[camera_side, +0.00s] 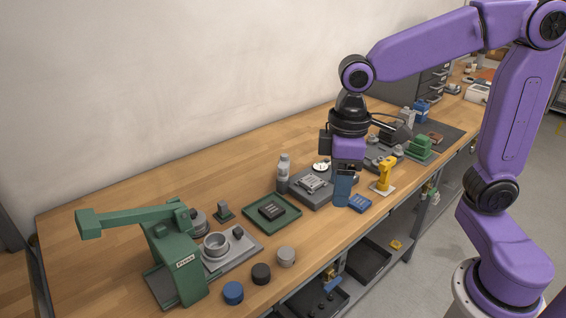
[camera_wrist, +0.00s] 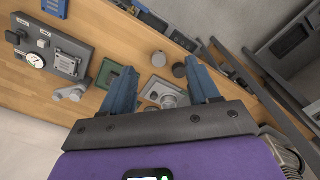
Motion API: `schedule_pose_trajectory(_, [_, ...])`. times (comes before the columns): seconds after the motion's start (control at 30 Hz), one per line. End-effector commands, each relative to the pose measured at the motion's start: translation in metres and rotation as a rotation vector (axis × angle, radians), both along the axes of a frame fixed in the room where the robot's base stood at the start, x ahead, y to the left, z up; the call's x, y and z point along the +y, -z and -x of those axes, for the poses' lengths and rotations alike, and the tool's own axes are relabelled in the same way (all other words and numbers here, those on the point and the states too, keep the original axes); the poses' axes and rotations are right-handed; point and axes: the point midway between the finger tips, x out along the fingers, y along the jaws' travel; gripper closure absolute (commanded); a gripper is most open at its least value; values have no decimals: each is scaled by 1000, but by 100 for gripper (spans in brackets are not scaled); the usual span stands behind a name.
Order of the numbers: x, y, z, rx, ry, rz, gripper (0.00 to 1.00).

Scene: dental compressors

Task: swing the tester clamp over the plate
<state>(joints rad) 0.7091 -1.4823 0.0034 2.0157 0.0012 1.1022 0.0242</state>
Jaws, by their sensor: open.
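The grey tester block (camera_side: 302,196) stands near the middle of the bench, with a silver square plate (camera_side: 313,182) on top and a round white gauge (camera_side: 320,166) at its back. In the wrist view the tester block (camera_wrist: 28,22) is at upper left, with its plate (camera_wrist: 67,62) and gauge (camera_wrist: 35,60). I cannot clearly make out the clamp or which way it points. My gripper (camera_side: 343,203), with blue fingers pointing down, appears just right of the tester in the side view. In the wrist view my gripper (camera_wrist: 160,66) is open, with nothing held between its fingers.
A green tray (camera_side: 272,224) holds a dark block. A green press (camera_side: 178,262) and several pucks (camera_side: 261,273) are at left.

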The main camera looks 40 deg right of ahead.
Motion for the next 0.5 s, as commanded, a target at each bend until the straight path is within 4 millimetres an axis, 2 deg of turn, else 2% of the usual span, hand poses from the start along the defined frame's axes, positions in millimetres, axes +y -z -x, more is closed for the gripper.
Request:
schedule_pose_trajectory(0.03, [3, -4, -22, 2, 48, 1, 40])
schedule_pose_trajectory(0.27, [-1, -19, -112, 6, 248, 4, 40])
schedule_pose_trajectory(0.5, [-33, -26, -199, 12, 459, 8, 40])
